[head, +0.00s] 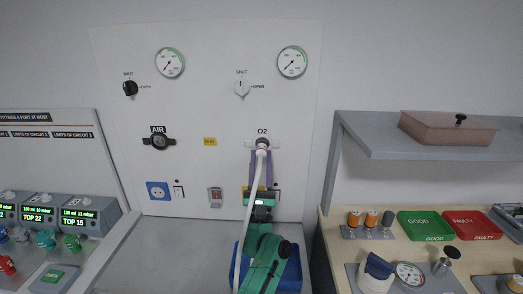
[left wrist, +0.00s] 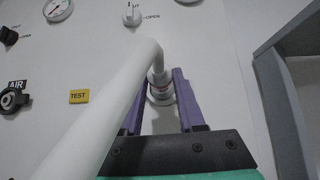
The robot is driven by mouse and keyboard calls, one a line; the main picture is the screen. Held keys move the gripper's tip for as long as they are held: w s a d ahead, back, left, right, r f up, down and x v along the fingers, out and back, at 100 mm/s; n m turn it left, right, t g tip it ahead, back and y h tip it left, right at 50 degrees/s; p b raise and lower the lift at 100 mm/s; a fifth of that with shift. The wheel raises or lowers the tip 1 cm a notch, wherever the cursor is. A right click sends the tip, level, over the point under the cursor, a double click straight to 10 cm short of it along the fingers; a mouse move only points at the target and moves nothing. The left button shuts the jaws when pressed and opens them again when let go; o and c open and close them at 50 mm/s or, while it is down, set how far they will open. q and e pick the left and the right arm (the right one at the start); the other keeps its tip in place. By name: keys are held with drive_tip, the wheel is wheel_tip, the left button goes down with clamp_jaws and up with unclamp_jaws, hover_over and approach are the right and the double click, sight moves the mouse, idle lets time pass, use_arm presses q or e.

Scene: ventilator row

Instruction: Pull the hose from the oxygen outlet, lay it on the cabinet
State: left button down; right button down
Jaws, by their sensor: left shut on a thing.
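The oxygen outlet (head: 274,144), marked O2, is on the right half of the white wall panel. The white hose (head: 241,240) rises from below to it, and its end meets the outlet. The left wrist view shows the hose (left wrist: 105,115) bending into a white connector at the panel. My left gripper (head: 262,157) has its purple fingers on both sides of this connector, shut on it. The exact seat of the connector is partly hidden by hose and fingers. The grey cabinet top (head: 180,245) lies below the panel. My right gripper is not in view.
A blue tray (head: 291,279) stands on the cabinet behind my left arm. The AIR outlet (head: 159,142) and two knobs are on the panel. A grey shelf (head: 375,145) juts out at right above a workbench. The cabinet top left of the hose is clear.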

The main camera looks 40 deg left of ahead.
sight(261, 154)
use_arm(q)
drive_tip(key=shift+s+d, duration=0.75)
drive_tip(key=shift+s, duration=0.2)
idle(1.0)
drive_tip(key=shift+s+d, duration=0.2)
drive_tip(key=shift+s, duration=0.05)
drive_tip(key=shift+s+d+p, duration=0.25)
drive_tip(key=shift+s+d, duration=0.4)
drive_tip(key=shift+s, duration=0.25)
drive_tip(key=shift+s+d+p, duration=0.25)
drive_tip(key=shift+s+d, duration=0.4)
drive_tip(key=shift+s, duration=0.2)
